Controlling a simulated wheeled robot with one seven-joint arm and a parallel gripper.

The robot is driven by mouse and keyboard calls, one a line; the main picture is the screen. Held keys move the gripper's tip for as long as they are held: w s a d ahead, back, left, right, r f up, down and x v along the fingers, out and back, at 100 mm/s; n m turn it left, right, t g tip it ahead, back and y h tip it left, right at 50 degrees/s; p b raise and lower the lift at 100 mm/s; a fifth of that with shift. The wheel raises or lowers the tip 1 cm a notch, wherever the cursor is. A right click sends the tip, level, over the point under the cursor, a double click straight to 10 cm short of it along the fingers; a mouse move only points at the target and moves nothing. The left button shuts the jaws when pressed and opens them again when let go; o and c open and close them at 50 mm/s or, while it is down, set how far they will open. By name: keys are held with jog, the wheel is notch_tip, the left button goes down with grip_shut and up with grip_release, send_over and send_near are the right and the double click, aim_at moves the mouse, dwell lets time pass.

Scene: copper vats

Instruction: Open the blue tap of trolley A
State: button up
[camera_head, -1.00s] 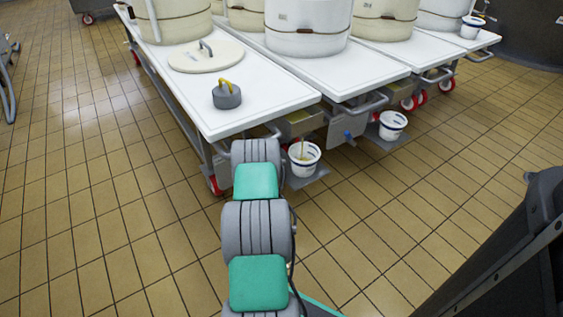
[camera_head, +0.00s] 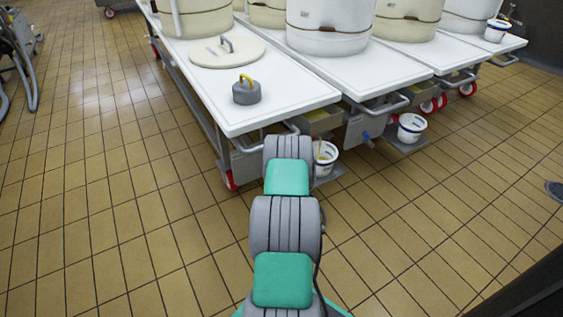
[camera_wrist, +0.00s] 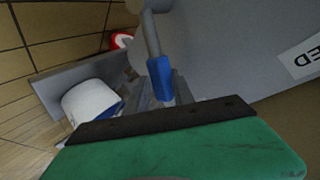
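A blue tap handle (camera_wrist: 161,80) on a grey metal stem shows close up in the wrist view, just beyond the dark edge of my gripper (camera_wrist: 165,120). The gripper shows only as a green body with a dark strip across the bottom; its finger opening is not visible. I cannot tell whether it touches the handle. In the head view a blue tap (camera_head: 366,135) shows under the second trolley (camera_head: 375,72). My arm hides part of the front of the nearest trolley (camera_head: 290,95). I see no letter naming trolley A.
A white bucket (camera_head: 325,160) stands low beside my arm; a bucket also shows in the wrist view (camera_wrist: 90,103). Another bucket (camera_head: 411,129) stands farther right. A grey weight (camera_head: 246,92) and a lid (camera_head: 228,53) lie on the nearest trolley.

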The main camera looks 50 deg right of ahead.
jog(key=shift+w, duration=0.1)
jog(key=shift+a+r, duration=0.15)
jog(key=p+v, duration=0.3)
jog(key=v, duration=0.4)
jog(key=shift+s+a, duration=0.2)
jog(key=shift+s, duration=0.1)
dwell(1.1)
